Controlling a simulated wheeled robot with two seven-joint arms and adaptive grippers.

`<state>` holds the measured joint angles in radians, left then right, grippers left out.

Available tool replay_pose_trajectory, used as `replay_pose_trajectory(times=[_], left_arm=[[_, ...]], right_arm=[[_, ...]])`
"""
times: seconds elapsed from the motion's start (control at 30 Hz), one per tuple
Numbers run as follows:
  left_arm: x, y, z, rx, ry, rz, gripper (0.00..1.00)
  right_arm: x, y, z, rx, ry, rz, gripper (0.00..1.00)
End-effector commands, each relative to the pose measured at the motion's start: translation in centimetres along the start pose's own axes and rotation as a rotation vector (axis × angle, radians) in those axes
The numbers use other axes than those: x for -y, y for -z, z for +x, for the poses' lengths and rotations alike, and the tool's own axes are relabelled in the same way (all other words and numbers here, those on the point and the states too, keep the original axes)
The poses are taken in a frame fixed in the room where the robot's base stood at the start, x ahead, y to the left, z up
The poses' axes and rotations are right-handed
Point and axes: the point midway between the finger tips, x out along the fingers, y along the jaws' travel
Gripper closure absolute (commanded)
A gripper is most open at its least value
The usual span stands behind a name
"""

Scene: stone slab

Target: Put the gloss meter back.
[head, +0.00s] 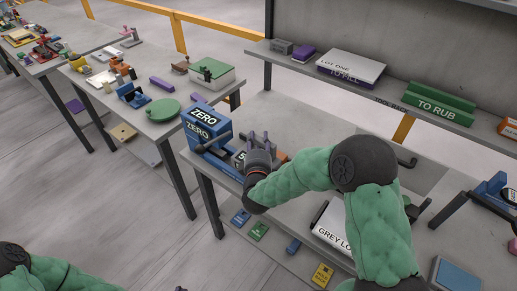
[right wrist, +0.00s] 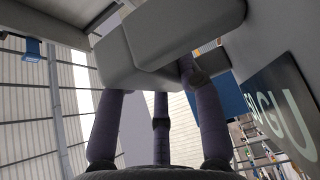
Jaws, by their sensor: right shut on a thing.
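My right gripper (head: 258,138) is over the near left part of the grey stone bench, its fingers pointing away from the head camera. In the right wrist view its fingers (right wrist: 160,85) are closed on a smooth grey block (right wrist: 165,40), which I take for the gloss meter. In the head view the fingers and hand largely hide it. A dark readout (head: 239,158) stands just left of the hand; in the right wrist view a panel with "GU" (right wrist: 283,110) is close by at the right. A blue block marked ZERO (head: 203,122) stands left of the gripper. My left gripper is out of view.
A raised shelf (head: 390,98) behind holds a LOT ONE slab (head: 350,66) and a green TO RUB block (head: 440,104). Left tables hold a green disc (head: 163,110) and a lidded box (head: 212,72). Below, a lower shelf holds small coloured blocks.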

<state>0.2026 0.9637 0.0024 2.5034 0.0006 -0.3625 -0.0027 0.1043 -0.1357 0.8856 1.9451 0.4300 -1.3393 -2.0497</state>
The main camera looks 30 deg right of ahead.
Motion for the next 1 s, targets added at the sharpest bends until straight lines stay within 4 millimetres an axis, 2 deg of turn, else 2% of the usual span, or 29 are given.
replay_pose_trajectory(times=[0.2, 0.63, 0.67, 0.73, 1.0], left_arm=[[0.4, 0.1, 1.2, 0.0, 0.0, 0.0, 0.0], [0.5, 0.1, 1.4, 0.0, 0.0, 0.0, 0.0], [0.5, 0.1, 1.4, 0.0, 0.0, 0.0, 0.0], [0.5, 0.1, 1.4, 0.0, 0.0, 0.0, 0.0], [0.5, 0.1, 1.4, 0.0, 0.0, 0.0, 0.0]], right_arm=[[3.1, 0.1, 0.2, 0.0, 0.0, -0.001, 1.0], [3.6, 0.1, 0.2, 0.0, -0.002, 0.0, 1.0], [3.8, 0.1, 0.2, -0.001, 0.002, -0.001, 0.6], [3.7, 0.1, 0.2, -0.001, 0.002, 0.0, 0.41], [3.7, 0.1, 0.2, -0.001, 0.002, 0.0, 0.39]])
